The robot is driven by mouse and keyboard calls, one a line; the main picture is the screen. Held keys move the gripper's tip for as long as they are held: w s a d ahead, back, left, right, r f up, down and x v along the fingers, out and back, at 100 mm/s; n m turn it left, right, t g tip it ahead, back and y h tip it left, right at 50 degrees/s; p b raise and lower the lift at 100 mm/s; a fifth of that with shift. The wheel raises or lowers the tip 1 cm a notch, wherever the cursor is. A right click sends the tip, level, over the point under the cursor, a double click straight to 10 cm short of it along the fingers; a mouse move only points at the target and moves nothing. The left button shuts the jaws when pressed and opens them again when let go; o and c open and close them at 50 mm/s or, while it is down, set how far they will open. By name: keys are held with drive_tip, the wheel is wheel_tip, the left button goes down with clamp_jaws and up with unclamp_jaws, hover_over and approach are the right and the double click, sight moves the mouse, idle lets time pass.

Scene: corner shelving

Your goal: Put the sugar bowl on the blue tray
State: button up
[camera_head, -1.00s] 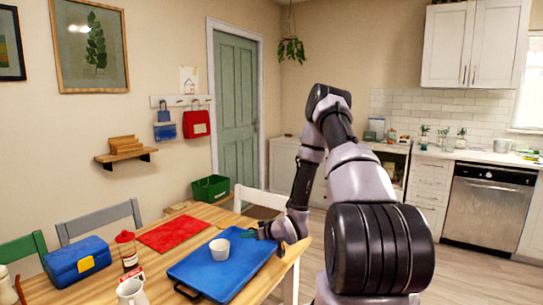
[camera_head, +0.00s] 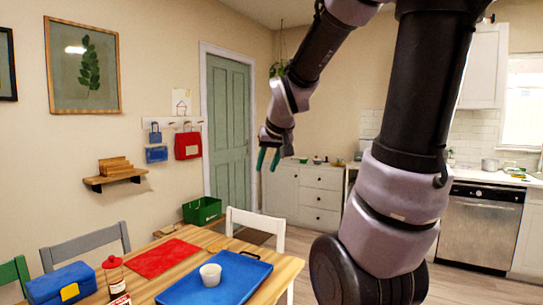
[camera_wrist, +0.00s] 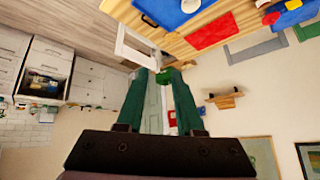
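A small white bowl (camera_head: 210,274), which looks like the sugar bowl, stands upright on the blue tray (camera_head: 247,272). The tray lies on the wooden table near its right end. In the wrist view the bowl (camera_wrist: 190,5) shows at the top edge on the tray (camera_wrist: 163,12). My gripper (camera_head: 268,161) is raised high in the air, beyond and above the tray, well apart from the bowl. Its two green fingers (camera_wrist: 155,74) are spread with nothing between them.
On the table are a red mat (camera_head: 163,257), a blue box (camera_head: 62,284) and a red-topped jar (camera_head: 113,275). A white chair (camera_head: 256,225) stands at the table's far side. A green crate (camera_head: 202,210) is by the wall. The air around my gripper is clear.

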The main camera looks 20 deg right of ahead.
drive_tip(key=s+a+r+m+y, duration=0.1)
drive_tip(key=s+a+r, duration=0.1)
drive_tip(key=s, duration=0.5)
drive_tip(key=s+a+r+y, duration=0.1)
drive_tip(key=s+a+r, duration=0.1)
drive_tip(key=s, duration=0.5)
drive_tip(key=shift+a+r+m+g, duration=0.4)
